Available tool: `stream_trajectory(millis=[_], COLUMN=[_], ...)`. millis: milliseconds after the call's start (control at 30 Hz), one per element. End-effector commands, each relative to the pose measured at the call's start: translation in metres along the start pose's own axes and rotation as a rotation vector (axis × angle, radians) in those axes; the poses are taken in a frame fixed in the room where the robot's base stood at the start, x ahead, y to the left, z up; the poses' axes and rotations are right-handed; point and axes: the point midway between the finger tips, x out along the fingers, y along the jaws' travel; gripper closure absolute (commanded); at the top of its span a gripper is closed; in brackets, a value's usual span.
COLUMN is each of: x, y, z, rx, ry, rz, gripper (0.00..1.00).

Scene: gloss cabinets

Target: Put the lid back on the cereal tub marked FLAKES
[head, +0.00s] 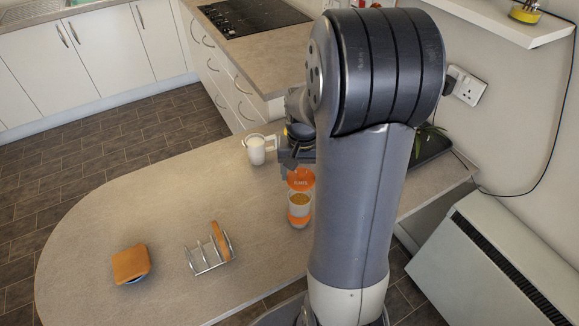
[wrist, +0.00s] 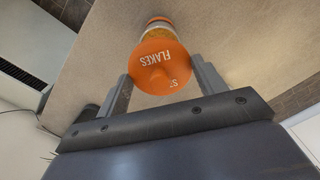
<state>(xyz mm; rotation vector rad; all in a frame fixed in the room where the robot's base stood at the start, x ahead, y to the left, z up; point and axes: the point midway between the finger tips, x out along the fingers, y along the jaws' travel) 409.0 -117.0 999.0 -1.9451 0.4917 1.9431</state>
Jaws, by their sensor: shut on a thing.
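The orange lid marked FLAKES (head: 301,181) is in my gripper (head: 300,168). In the wrist view, the lid (wrist: 160,68) sits between the two fingers of my gripper (wrist: 167,82), with its lettered top facing the camera. The clear tub (head: 300,212) with an orange band stands upright on the counter, and its golden cereal shows in the open top. In the head view the lid is just above and behind the tub's mouth. In the wrist view the lid hides most of the tub (wrist: 157,22). The exact gap between lid and rim is unclear.
A white mug (head: 257,151) stands behind and left of the tub. A toast rack (head: 208,258) with one slice and a wooden-topped object (head: 131,263) lie to the left on the counter (head: 120,210). A dark tray (head: 430,148) is at the right. The counter's left is mostly clear.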

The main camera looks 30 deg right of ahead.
Motion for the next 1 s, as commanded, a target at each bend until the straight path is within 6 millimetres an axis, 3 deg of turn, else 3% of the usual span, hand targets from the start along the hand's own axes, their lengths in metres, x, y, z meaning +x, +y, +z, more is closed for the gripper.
stream_trajectory(millis=[267,700,1000], x=[0.014,0.056,0.064], y=[0.001,0.0,0.0], z=[0.001,0.001,0.001], rx=[0.002,0.001,0.001], ry=[-0.001,-0.001,0.0], rz=[0.0,0.0,0.0], gripper=[0.55,0.55,0.55])
